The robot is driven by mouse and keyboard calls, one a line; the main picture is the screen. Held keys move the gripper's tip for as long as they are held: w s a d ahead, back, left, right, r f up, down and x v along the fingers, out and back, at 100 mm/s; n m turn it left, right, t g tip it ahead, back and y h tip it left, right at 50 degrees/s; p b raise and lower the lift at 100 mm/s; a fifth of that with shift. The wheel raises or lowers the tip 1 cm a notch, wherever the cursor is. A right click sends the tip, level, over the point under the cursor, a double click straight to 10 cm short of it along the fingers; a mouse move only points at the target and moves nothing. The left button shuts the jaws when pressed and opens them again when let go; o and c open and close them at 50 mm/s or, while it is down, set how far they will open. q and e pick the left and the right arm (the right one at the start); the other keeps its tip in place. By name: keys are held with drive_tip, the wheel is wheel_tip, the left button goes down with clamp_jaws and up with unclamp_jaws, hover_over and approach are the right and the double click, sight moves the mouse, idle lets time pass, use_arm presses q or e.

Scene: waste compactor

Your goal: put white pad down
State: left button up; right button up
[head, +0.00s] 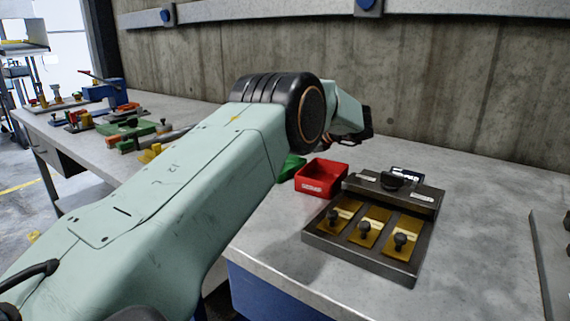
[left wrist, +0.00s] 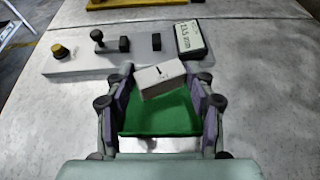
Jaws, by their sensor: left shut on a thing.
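The white pad (left wrist: 160,77) is a small white block with a dark slot mark on its top, seen in the left wrist view. My left gripper (left wrist: 159,86) is shut on it, with a finger at each side, and the pad sits slightly tilted in the picture. Below it in that view is a green tray (left wrist: 158,122); I cannot tell whether the pad touches it. In the head view my left arm reaches in from the left, and its fingers and the pad are hidden. A part of the green tray (head: 291,167) shows beside the arm. My right gripper is not in view.
A red tray (head: 322,177) stands beside the green one. A dark fixture (head: 375,262) with three brass plates and black knobs is in front. The left wrist view shows a pale block with knobs (left wrist: 85,64) and a labelled box (left wrist: 191,40).

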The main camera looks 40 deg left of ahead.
use_arm(q)
drive_tip(key=shift+d+f, duration=0.15)
drive_tip(key=shift+f, duration=0.6)
wheel_tip(320, 180, down, 4)
drive_tip(key=shift+s+b, duration=0.1)
drive_tip(key=shift+b, duration=0.45)
drive_tip(key=shift+f, duration=0.1)
drive_tip(key=shift+f, duration=0.1)
drive_tip(key=o, duration=1.3)
drive_tip(key=shift+c, duration=0.2)
